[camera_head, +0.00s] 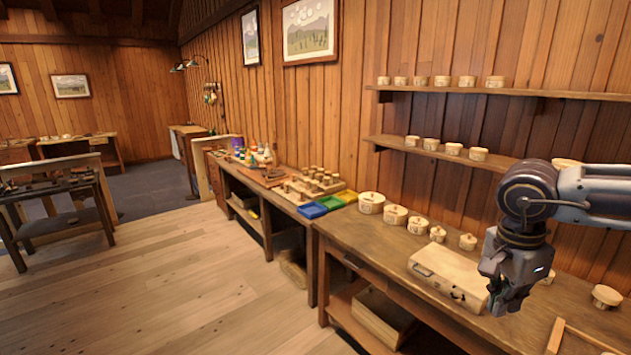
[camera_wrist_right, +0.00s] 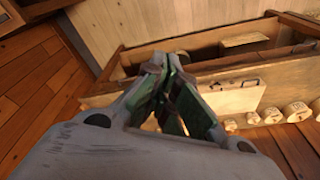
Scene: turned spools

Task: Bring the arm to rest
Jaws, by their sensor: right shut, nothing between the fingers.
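My right gripper (camera_head: 506,290) hangs from my right arm, which comes in from the right edge, and points down over the workbench. Its fingers are together with nothing between them. In the right wrist view the shut fingers of the right gripper (camera_wrist_right: 158,75) fill the middle. In the head view the gripper hides the right end of a closed pale wooden case (camera_head: 445,273) on the bench. The case also shows in the right wrist view (camera_wrist_right: 232,101). My left gripper is not in view.
The workbench (camera_head: 375,236) carries several round lidded wooden boxes (camera_head: 395,215) along the wall. Two shelves (camera_head: 460,155) with more small boxes are above, behind my arm. A wooden frame (camera_head: 590,338) lies at the front right. Blue, green and yellow trays (camera_head: 312,210) stand farther left.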

